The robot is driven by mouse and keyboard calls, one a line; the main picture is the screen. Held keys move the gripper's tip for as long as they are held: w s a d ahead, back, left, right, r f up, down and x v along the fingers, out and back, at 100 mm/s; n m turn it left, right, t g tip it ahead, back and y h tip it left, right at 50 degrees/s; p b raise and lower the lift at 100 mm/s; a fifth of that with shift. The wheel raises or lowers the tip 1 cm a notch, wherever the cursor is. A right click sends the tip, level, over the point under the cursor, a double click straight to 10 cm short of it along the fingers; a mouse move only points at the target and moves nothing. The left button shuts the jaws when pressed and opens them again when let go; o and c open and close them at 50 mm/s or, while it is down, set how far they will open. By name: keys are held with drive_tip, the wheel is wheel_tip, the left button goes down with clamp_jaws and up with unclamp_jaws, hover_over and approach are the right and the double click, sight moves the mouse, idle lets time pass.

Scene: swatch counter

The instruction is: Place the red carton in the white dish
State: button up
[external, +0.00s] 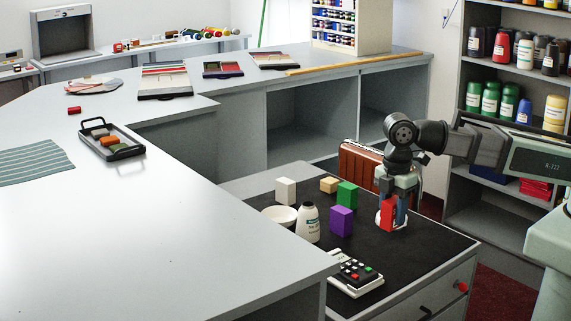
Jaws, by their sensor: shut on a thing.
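The red carton (387,214) is upright at the right part of the black mat, directly below my gripper (388,195). My gripper points down and is shut on the carton's upper part. I cannot tell whether the carton's base touches the mat. The white dish (277,216) is a shallow round bowl at the mat's left edge, well to the left of my gripper. It is partly hidden by a white bottle and looks empty, though its inside shows only partly.
A keypad device (356,273) lies in front.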

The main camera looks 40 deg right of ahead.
drive_tip(key=w+d+m, duration=0.1)
drive_tip(key=w, duration=0.7)
approach(279, 208)
drive_tip(key=s+a+r, duration=0.1)
drive_tip(key=s+a, duration=0.2)
drive_tip(key=s, duration=0.1)
drive_tip(key=shift+w+d+f, duration=0.1)
drive_tip(key=shift+f, duration=2.05)
drive_tip(key=shift+w+d+f, duration=0.1)
drive_tip(key=shift+f, duration=2)
drive_tip(key=shift+f, duration=0.15)
drive_tip(key=o, duration=0.8)
